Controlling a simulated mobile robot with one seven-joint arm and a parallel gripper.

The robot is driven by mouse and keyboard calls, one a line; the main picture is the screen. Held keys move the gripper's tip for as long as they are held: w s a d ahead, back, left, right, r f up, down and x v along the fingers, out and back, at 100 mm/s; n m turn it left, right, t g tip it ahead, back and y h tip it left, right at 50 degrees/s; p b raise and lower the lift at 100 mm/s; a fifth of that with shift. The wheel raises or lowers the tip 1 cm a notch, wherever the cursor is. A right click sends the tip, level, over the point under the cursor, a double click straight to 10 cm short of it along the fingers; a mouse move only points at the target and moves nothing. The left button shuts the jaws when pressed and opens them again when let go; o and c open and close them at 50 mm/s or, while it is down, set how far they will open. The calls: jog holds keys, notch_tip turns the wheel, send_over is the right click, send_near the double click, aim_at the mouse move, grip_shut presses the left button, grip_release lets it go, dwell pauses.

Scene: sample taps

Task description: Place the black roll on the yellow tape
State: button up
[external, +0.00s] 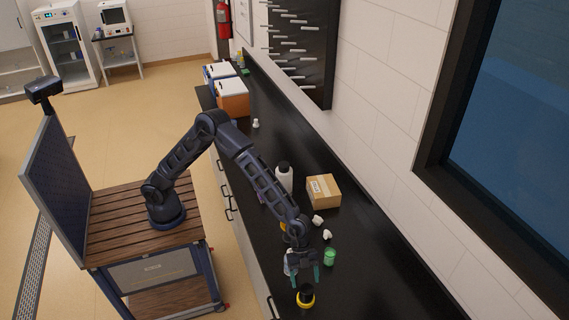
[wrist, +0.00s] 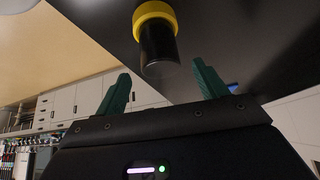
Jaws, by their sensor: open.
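The black roll (external: 307,289) stands upright on the yellow tape (external: 305,302) near the front end of the black counter. In the wrist view, which looks upside down, the black roll (wrist: 158,50) rises from the yellow tape (wrist: 155,12). My gripper (external: 302,273) is open and empty, just behind the roll in the external view. In the wrist view its two green fingers (wrist: 161,76) are spread, with the roll's free end between and just beyond their tips. I see no finger touching the roll.
A green jar (external: 329,257) stands close to the right of my gripper. Small white pieces (external: 318,220), a cardboard box (external: 323,191) and a white bottle (external: 284,178) stand farther back. A pale bottle is partly hidden beside my gripper. The counter right of the tape is clear.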

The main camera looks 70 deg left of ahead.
jog(key=shift+v, duration=2.65)
jog(key=a+r+n+t+y, duration=0.15)
jog(key=a+r, duration=0.35)
jog(key=a, duration=0.5)
jog(key=a+r+n+t, duration=0.1)
jog(key=a+r+n, duration=0.25)
jog(key=a, duration=0.65)
jog(key=a+r+n+t+y, duration=0.1)
jog(key=a+r, duration=0.4)
jog(key=a, duration=0.5)
jog(key=s+a+r+n+t+y, duration=0.1)
jog(key=s+a+r+n, duration=0.15)
jog(key=a, duration=0.65)
jog(key=s+a+r+n+y, duration=0.1)
jog(key=s+a+r+n, duration=0.2)
jog(key=a, duration=0.7)
jog(key=s+a+f+n+y, duration=0.2)
jog(key=s+a+n, duration=0.6)
jog(key=s+a, duration=0.9)
jog(key=shift+s+a+f+t, duration=0.25)
jog(key=shift+s+f+t, duration=0.35)
jog(key=shift+s, duration=0.5)
